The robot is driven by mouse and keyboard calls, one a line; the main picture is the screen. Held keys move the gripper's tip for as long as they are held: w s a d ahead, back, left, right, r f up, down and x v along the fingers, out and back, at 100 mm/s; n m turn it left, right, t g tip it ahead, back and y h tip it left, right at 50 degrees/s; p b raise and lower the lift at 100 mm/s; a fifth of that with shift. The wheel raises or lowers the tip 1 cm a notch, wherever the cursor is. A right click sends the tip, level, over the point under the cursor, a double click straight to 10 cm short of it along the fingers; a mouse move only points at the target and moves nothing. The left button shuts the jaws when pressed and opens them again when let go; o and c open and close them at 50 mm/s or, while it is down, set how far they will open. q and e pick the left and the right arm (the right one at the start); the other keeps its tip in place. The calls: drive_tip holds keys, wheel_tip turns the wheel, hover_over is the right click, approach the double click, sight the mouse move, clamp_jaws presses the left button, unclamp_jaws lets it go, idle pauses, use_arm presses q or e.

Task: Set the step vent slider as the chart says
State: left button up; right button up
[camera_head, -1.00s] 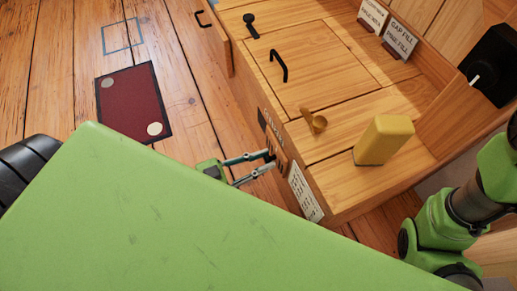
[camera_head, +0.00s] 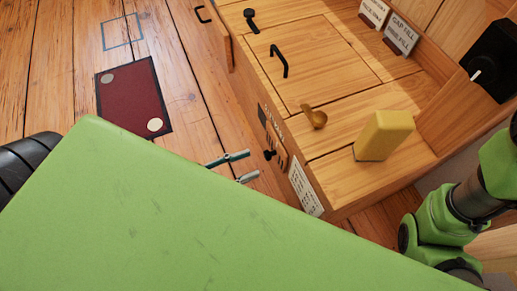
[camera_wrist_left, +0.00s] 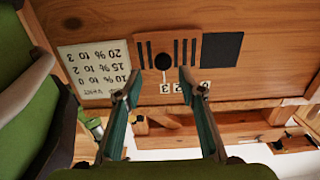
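The vent slider is a wooden plate (camera_wrist_left: 175,50) with dark slots on the side of the wooden unit; it also shows in the head view (camera_head: 276,148). Its black knob (camera_wrist_left: 163,62) lines up with the 3 on the number strip (camera_wrist_left: 166,88), which the left finger partly hides. The knob sticks out in the head view (camera_head: 270,154). The white chart (camera_wrist_left: 95,68) is upside down beside the plate and reads 10% to 0, 15% to 2, 20% to 3. My left gripper (camera_head: 238,168) is open and empty, apart from the knob. My right gripper is out of view.
A black panel (camera_wrist_left: 221,48) sits beside the slider. On the unit are a yellow block (camera_head: 384,136), a brass scoop-like piece (camera_head: 314,118), small signs (camera_head: 400,34) and a black box with a white pointer (camera_head: 490,66). A dark red mat (camera_head: 132,98) lies on the floor.

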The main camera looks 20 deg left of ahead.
use_arm(q)
drive_tip(key=v, duration=0.6)
drive_tip(key=shift+s+a, duration=0.25)
drive_tip(key=shift+s, duration=0.05)
